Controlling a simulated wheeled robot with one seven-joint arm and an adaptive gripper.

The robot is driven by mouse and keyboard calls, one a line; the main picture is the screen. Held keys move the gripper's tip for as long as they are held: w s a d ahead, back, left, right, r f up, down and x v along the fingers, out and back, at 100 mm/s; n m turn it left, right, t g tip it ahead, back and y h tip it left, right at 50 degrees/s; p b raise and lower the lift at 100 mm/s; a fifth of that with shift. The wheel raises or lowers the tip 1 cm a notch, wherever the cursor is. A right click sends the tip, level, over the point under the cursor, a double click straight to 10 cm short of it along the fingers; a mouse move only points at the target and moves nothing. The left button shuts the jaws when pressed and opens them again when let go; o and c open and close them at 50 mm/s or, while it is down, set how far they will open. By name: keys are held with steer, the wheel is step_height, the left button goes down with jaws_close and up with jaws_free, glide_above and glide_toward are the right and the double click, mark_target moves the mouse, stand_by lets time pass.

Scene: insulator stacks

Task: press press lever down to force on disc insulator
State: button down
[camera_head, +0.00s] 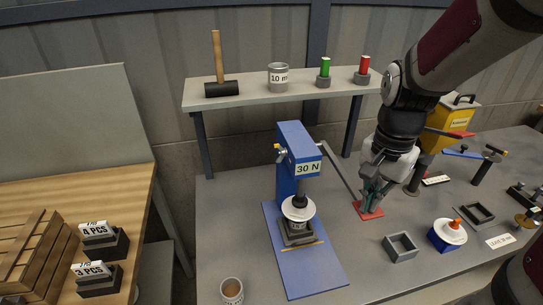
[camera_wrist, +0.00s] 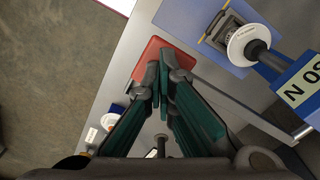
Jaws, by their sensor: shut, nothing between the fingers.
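The blue press (camera_head: 290,160), labelled 30 N, stands mid-table in the head view. Its dark lever (camera_head: 340,168) slopes from the press head down to the right, towards my gripper. A white disc insulator (camera_head: 290,212) with a dark cap sits in a square holder under the press ram. It also shows at the upper right of the wrist view (camera_wrist: 236,50). My gripper (camera_head: 370,203) is shut and empty, pointing down over a red square pad (camera_head: 376,214). Its fingertips (camera_wrist: 160,70) appear beside the lever's end; whether they touch it cannot be told.
A shelf (camera_head: 250,103) behind holds a mallet, a can and green and red pieces. To the right are a grey square frame (camera_head: 401,247), a blue holder with a white and orange piece (camera_head: 447,235), and a yellow box (camera_head: 455,120). A cup (camera_head: 232,291) stands front left.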

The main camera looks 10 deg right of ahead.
steer(key=shift+s+f, duration=0.1)
steer(key=shift+f, duration=0.95)
stand_by(1.0)
steer(key=shift+r, duration=0.1)
step_height(320, 180, up, 15)
steer(key=p, duration=0.7)
stand_by(1.4)
stand_by(0.7)
steer(key=s+a+r+n+t+b, duration=0.3)
steer(key=s+a+n, duration=0.6)
steer(key=n, duration=0.3)
steer(key=shift+a+t+b, duration=0.65)
steer(key=shift+t+b, duration=0.25)
steer(key=shift+t, duration=0.4)
